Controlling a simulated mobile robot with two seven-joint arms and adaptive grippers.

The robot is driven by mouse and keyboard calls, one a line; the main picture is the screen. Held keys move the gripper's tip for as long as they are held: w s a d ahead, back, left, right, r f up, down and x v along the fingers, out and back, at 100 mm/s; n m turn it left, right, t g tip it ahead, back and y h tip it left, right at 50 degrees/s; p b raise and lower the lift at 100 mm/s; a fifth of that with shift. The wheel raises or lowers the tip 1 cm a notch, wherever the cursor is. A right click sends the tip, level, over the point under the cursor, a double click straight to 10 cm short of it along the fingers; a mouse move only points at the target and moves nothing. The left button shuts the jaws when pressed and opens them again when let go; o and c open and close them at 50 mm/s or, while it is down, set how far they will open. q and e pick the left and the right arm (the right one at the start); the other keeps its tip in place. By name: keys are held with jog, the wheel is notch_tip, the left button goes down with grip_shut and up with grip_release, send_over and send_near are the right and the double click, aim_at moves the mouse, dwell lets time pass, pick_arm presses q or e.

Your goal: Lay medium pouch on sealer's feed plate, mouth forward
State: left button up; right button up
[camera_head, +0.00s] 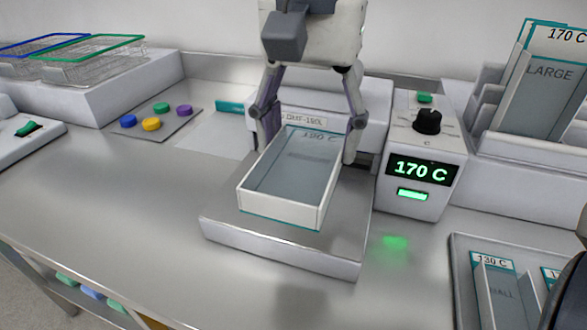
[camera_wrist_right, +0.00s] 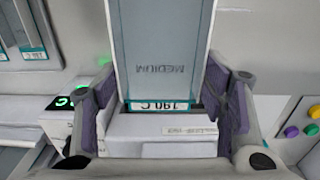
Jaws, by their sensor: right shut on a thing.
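The medium pouch (camera_head: 300,168), grey with white sides and teal edges, lies lengthwise over the sealer's feed plate (camera_head: 290,255). Whether it rests on the plate or hovers just above is unclear. Its teal temperature label is at the sealer end and reads upside down. In the right wrist view the pouch (camera_wrist_right: 162,55) shows an inverted MEDIUM. My right gripper (camera_head: 309,142) straddles the pouch near its label end, one finger on each side, shut on it. The sealer (camera_head: 375,105) stands just behind. My left gripper is not in view.
The sealer's control box (camera_head: 425,150) shows 170 C with a green light, right of the plate. A LARGE pouch (camera_head: 545,85) stands in a rack at right. A tray (camera_head: 460,260) of small pouches is front right. Coloured buttons (camera_head: 150,123) and wire baskets (camera_head: 85,62) are left. The counter left of the plate is clear.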

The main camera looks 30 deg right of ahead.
jog(key=w+f, duration=0.1)
jog(key=w+d+f, duration=0.1)
jog(key=w+f, duration=0.2)
jog(key=f, duration=0.1)
jog(key=shift+w+d+f, duration=0.25)
jog(key=shift+w+d, duration=0.1)
jog(key=shift+w, duration=0.05)
jog(key=shift+w+d+f, duration=0.1)
jog(key=shift+w+f, duration=0.1)
jog(key=shift+f, duration=0.8)
jog(key=shift+w+f, duration=0.15)
jog(key=shift+f, duration=0.8)
jog(key=o, duration=0.8)
notch_tip(320, 180, up, 12)
jog(key=shift+r, duration=0.1)
